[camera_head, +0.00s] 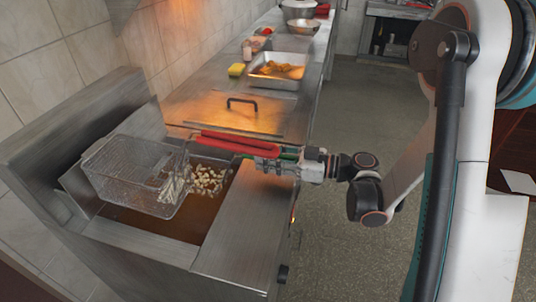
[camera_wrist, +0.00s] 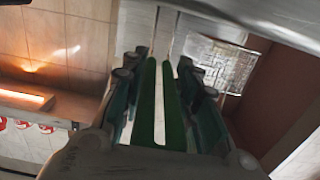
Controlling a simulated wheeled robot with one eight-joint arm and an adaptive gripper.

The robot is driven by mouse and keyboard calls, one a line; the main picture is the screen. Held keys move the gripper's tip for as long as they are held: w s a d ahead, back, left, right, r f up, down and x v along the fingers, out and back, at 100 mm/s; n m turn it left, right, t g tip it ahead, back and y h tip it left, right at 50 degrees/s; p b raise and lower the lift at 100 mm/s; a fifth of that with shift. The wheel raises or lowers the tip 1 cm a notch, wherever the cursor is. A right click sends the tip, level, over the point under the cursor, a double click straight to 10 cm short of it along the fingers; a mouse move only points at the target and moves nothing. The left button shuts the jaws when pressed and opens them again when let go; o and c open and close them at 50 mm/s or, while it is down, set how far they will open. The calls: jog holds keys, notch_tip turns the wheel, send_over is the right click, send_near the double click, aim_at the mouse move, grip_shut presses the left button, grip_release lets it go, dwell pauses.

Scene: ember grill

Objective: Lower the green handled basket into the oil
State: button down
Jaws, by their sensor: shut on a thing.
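The green handle (camera_head: 289,155) belongs to a fry basket and is mostly covered by my gripper (camera_head: 276,160). In the wrist view the long green handle (camera_wrist: 172,110) with a pale metal strip runs between the fingers, and my gripper is shut on it. A wire mesh basket (camera_head: 130,165) is over the left of the fryer; mesh also shows in the wrist view (camera_wrist: 225,62). The brown oil (camera_head: 150,222) fills the fryer well below it. Pale food pieces (camera_head: 208,180) lie right of the mesh. I cannot tell how deep the basket sits.
The steel counter beyond holds a tray of fried food (camera_head: 277,70), a yellow sponge (camera_head: 236,70) and bowls. A steel ledge (camera_head: 235,225) borders the oil on the right. The floor aisle is clear.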

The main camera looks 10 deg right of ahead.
jog(key=c, duration=1.2)
grip_release()
jog(key=shift+o, duration=0.2)
jog(key=shift+d, duration=0.1)
